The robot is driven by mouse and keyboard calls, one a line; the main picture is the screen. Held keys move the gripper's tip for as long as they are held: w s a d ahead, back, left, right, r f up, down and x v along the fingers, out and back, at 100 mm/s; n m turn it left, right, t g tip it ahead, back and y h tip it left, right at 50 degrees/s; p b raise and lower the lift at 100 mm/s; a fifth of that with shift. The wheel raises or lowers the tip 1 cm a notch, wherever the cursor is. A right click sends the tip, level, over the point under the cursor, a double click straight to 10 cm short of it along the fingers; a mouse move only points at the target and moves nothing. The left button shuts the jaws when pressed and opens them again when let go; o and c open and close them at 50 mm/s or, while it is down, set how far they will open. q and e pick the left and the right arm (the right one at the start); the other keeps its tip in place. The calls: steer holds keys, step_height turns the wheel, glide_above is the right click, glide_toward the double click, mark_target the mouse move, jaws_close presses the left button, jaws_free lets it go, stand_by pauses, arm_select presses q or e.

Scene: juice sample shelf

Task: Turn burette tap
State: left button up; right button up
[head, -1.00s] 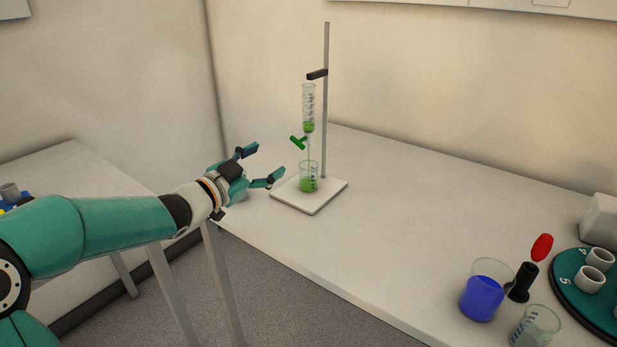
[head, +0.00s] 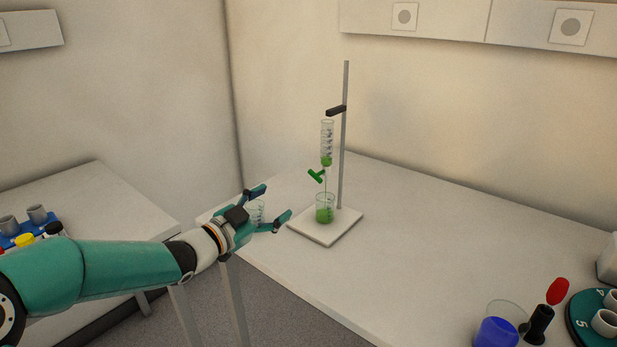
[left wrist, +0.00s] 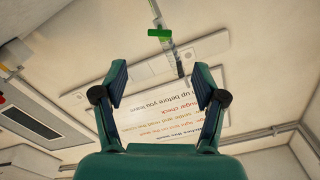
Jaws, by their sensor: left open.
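The burette (head: 327,140) hangs upright on a stand rod (head: 344,140), with green liquid at its bottom. Its green tap (head: 316,176) is below the tube, the handle pointing to the left; the tap also shows at the top of the left wrist view (left wrist: 159,32). A thin line runs from the tap down into a beaker (head: 325,212) with green liquid on the white stand base (head: 318,234). My left gripper (head: 277,202) is open and empty, left of and lower than the tap, apart from it. My right gripper is not in view.
A beaker with blue liquid (head: 496,332), a black and red tool (head: 545,310) and a teal round rack (head: 590,315) stand at front right. The table's middle is clear.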

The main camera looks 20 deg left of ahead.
mark_target(316, 179)
arm_select(q)
steer(key=p+x, duration=0.3)
steer(key=x, duration=1.2)
steer(key=shift+s, duration=0.1)
steer(key=c, duration=1.2)
steer(key=shift+o, duration=0.2)
steer(key=n+p, duration=0.1)
steer(key=n, duration=0.1)
steer(key=shift+d+n+p, duration=0.1)
steer(key=shift+n+p, duration=0.2)
steer(key=shift+n, duration=0.1)
steer(key=n, duration=0.2)
steer(key=shift+d+n, duration=0.1)
steer(key=shift+n, duration=0.2)
steer(key=o, duration=1.2)
steer(key=shift+c, duration=0.2)
